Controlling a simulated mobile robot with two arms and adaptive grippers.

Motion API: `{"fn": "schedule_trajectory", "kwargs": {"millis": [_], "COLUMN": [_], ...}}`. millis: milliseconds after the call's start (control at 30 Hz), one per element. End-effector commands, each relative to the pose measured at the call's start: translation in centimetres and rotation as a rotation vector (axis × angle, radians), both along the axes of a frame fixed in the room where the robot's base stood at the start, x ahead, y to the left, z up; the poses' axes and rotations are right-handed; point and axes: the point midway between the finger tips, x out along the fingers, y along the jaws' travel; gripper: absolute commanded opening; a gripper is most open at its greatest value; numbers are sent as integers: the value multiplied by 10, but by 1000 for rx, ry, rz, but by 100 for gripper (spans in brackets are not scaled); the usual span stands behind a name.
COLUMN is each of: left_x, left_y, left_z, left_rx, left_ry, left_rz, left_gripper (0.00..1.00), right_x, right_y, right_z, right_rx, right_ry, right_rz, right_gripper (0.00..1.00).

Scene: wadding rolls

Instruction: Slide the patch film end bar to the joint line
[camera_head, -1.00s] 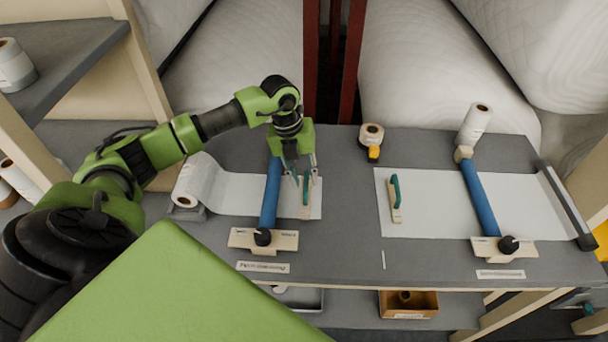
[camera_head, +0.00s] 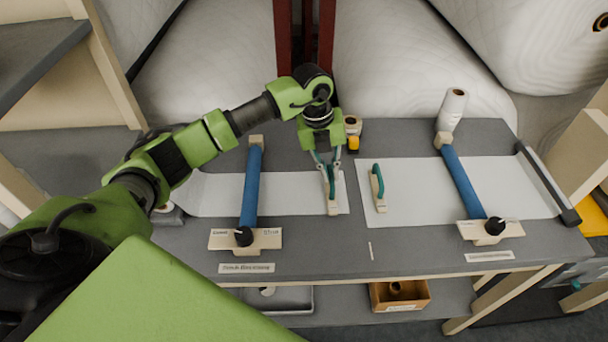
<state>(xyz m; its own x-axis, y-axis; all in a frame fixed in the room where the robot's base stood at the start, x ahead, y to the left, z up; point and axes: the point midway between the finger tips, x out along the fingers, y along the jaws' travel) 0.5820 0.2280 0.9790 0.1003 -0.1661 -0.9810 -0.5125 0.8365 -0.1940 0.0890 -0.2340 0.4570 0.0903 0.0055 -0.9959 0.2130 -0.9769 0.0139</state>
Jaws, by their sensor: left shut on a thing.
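My left gripper (camera_head: 328,168) is shut on the teal handle of the patch film end bar (camera_head: 333,205), a pale wooden bar at the right end of the left white film (camera_head: 290,194). This film runs under a blue roller bar (camera_head: 250,190). A second end bar with a teal handle (camera_head: 378,188) lies at the left end of the right white film (camera_head: 425,190). A narrow strip of grey table lies between the two film ends. A short white line (camera_head: 370,250) is marked on the table just in front of that gap. My right gripper is not in view.
A second blue roller bar (camera_head: 463,182) crosses the right film. A tape dispenser (camera_head: 353,135) stands close behind my gripper, and a white roll (camera_head: 452,108) stands at the back right. A dark bar (camera_head: 547,180) lies at the right film's far end.

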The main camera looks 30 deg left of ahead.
Motion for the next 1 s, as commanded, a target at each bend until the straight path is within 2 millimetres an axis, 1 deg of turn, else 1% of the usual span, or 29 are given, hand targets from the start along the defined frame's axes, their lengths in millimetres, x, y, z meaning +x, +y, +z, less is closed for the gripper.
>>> {"fn": "schedule_trajectory", "kwargs": {"millis": [33,200,367,667,700,733,767,1000], "left_x": [7,18,22,23,23,23,23,22], "left_y": [-10,-28,-34,-35,-35,-35,-35,-34], "left_z": [0,0,2,2,2,3,2,1], "left_rx": [-3,-2,-1,-5,-5,-5,-6,-2], "left_ry": [-6,-5,-6,-8,-9,-9,-8,-4], "left_rz": [-2,0,0,1,1,1,1,0], "left_gripper": [0,0,0,0,14,22,26,26], "right_x": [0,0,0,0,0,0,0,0], "right_y": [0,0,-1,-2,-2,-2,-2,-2], "right_z": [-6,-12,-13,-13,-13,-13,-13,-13], "right_rx": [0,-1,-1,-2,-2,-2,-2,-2], "right_ry": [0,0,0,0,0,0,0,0], "right_rz": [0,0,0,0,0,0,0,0], "right_gripper": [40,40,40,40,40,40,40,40]}}
